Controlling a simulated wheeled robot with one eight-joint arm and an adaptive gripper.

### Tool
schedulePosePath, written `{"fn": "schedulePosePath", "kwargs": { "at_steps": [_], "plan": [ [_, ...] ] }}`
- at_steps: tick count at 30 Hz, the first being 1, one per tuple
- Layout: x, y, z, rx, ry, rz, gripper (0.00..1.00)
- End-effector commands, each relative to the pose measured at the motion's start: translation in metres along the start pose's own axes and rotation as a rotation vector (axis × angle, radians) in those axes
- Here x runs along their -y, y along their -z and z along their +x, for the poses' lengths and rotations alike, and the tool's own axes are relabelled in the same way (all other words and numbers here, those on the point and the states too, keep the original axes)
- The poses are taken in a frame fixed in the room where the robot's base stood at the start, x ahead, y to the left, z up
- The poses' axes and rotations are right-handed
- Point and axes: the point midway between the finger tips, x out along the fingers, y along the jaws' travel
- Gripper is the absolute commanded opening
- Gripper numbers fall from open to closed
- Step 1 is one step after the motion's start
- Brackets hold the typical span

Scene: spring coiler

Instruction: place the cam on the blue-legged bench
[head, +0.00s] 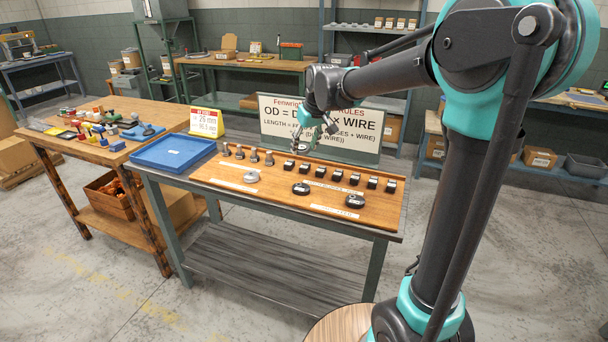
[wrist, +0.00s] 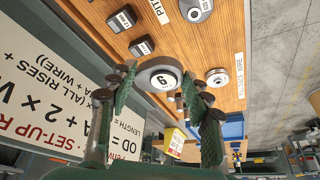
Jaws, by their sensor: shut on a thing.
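My gripper (head: 306,138) is above the far edge of the wooden board on the front bench. In the wrist view its two green-padded fingers (wrist: 163,84) are closed around a dark round cam (wrist: 158,74) with a white face marked 6 or 9. In the head view this cam (head: 301,148) is small and partly hidden. The front bench (head: 275,229) has grey-blue legs and a lower shelf. A bench at the far left (head: 43,61) has bluer legs and carries some items. I cannot tell which one the task names.
The wooden board (head: 275,188) holds a silver disc (head: 251,176), two dark discs (head: 301,188) and rows of small blocks and pegs. A blue tray (head: 173,152) lies to its left. A rules sign (head: 320,127) stands behind. A cluttered wooden table (head: 105,160) is farther left.

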Motion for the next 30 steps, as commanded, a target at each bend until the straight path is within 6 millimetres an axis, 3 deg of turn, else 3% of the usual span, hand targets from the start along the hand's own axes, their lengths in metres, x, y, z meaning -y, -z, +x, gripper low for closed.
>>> {"fn": "schedulePosePath", "kwargs": {
  "at_steps": [3,9,22,30],
  "plan": [
    [0.000,-0.011,0.028,0.000,0.000,0.000,0.14],
    [0.000,-0.025,0.060,0.000,0.000,0.000,0.14],
    [0.000,-0.041,0.100,0.000,0.000,0.000,0.14],
    [0.000,-0.043,0.103,0.000,0.000,0.000,0.14]
  ]
}}
